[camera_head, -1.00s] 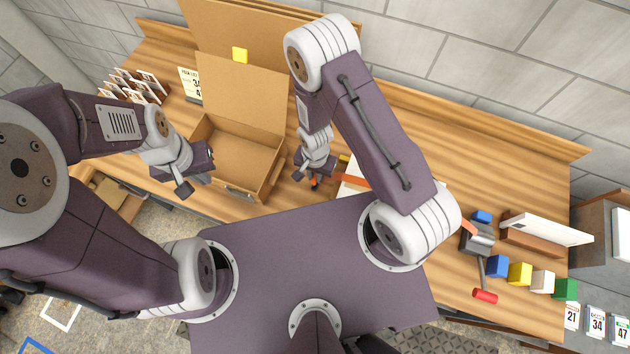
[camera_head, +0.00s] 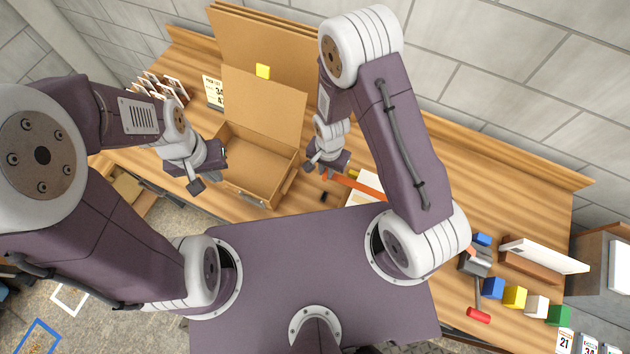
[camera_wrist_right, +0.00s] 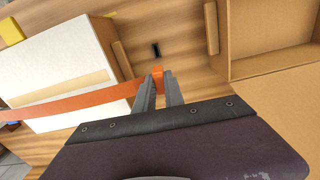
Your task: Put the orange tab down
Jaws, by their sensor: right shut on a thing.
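The orange tab (camera_head: 358,186) is a long flat strip in the head view, running right from my right gripper (camera_head: 326,176) across a white box. In the right wrist view the strip (camera_wrist_right: 70,103) crosses the white box, and its end sits between the fingertips of my right gripper (camera_wrist_right: 159,82), which is shut on it. A small dark piece (camera_wrist_right: 156,49) lies on the wood just beyond the fingertips. My left gripper (camera_head: 208,172) is empty beside the open cardboard box's left side; its fingers appear apart. My right arm hides part of the bench.
The open cardboard box (camera_head: 247,185) stands between my grippers. The white box (camera_wrist_right: 60,62) lies under the strip. A red-handled hammer (camera_head: 478,315), coloured blocks (camera_head: 514,297) and a white panel (camera_head: 545,254) are at the right. Bare wood shows around the right gripper.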

